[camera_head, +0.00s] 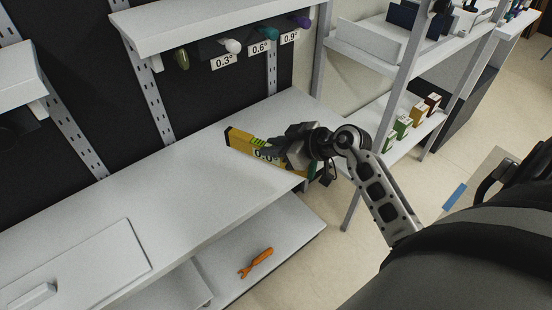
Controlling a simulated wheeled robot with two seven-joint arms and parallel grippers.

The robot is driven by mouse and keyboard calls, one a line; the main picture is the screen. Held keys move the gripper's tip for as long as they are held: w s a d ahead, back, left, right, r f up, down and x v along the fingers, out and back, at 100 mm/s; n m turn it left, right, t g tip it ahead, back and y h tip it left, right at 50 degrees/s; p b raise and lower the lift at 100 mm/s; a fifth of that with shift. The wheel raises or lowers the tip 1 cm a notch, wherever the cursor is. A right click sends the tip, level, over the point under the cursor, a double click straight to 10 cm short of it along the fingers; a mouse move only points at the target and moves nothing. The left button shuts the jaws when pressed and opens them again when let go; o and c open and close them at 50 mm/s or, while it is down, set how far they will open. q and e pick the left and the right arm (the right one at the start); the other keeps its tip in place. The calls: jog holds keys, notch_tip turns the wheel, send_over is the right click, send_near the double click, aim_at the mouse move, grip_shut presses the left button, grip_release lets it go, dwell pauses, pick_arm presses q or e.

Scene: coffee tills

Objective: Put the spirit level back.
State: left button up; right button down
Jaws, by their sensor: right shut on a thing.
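The yellow spirit level (240,141) shows on or just above the white bench (165,185), near its right end. Its dark end cap points to the upper left, and a label partly reading "0.0°" is on its side. My right gripper (278,149) is shut on the level. The gripper and wrist hide the level's middle, and its far end shows only in part beyond them. I cannot tell whether the level touches the bench. My left gripper is not in view.
A shelf (190,20) above the bench has pegs and labels 0.3° (222,62), 0.6° (258,48) and 0.9° (290,38). An orange tool (256,263) lies on the lower shelf. A rack upright (398,75) stands right of my wrist. The bench's middle is clear.

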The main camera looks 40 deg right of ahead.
jog(key=shift+w+d+f, duration=0.25)
jog(key=shift+d+f, duration=0.05)
jog(key=shift+f, duration=0.15)
jog(key=shift+w+d+f, duration=0.25)
jog(key=shift+f, duration=0.15)
jog(key=shift+f+b, duration=0.65)
jog(key=shift+f, duration=0.9)
jog(key=shift+f, duration=0.1)
jog(key=c, duration=1.3)
grip_release()
jog(key=shift+o, duration=0.2)
